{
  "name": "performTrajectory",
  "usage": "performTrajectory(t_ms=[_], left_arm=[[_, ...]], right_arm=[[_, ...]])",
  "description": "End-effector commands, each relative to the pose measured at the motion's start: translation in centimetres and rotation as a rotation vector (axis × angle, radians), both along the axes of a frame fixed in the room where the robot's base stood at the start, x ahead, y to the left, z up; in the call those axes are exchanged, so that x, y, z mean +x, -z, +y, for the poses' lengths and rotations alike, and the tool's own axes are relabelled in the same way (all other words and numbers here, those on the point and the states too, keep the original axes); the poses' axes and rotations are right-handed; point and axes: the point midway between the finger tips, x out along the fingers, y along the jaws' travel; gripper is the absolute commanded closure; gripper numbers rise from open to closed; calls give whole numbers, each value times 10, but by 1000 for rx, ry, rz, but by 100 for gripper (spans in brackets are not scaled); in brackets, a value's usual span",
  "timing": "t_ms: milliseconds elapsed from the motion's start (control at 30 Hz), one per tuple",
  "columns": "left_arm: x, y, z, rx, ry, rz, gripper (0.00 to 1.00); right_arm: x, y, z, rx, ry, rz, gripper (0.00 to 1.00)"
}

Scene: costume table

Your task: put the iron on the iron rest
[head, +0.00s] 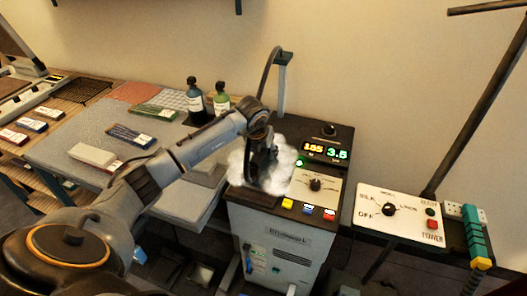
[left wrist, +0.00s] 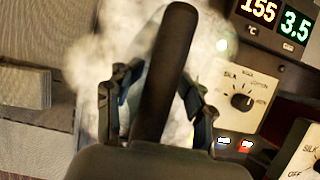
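My left gripper (head: 262,160) reaches over the left part of the steam station's top, inside a white steam cloud. In the left wrist view its two fingers (left wrist: 158,100) stand apart on either side of a thick dark bar (left wrist: 170,60). I cannot tell whether this bar is the iron's handle or its hose. The iron is mostly hidden by steam and gripper; a pale surface shows behind the fingers. The iron rest is not clearly visible under the steam. My right gripper is not in view.
The steam station (head: 280,238) has lit displays and a dial. A dark hose (head: 266,75) rises to a post (head: 283,85) behind. A grey board (head: 60,150) with blocks and two bottles (head: 221,102) lies left. A white switch panel (head: 405,213) stands right.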

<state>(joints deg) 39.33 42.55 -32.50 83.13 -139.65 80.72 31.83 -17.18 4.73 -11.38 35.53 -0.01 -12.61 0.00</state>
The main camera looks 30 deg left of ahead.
Motion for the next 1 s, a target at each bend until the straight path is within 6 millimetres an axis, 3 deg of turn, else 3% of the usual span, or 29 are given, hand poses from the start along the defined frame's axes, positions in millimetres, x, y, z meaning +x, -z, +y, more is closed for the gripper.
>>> performTrajectory(t_ms=[367, 800, 1000], left_arm=[[-3, -11, 0, 1, 0, -3, 50], [-37, -90, -9, 1, 1, -4, 50], [-45, -109, -11, 1, 0, -1, 50]], right_arm=[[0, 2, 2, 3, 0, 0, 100], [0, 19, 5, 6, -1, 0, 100], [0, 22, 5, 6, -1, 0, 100]])
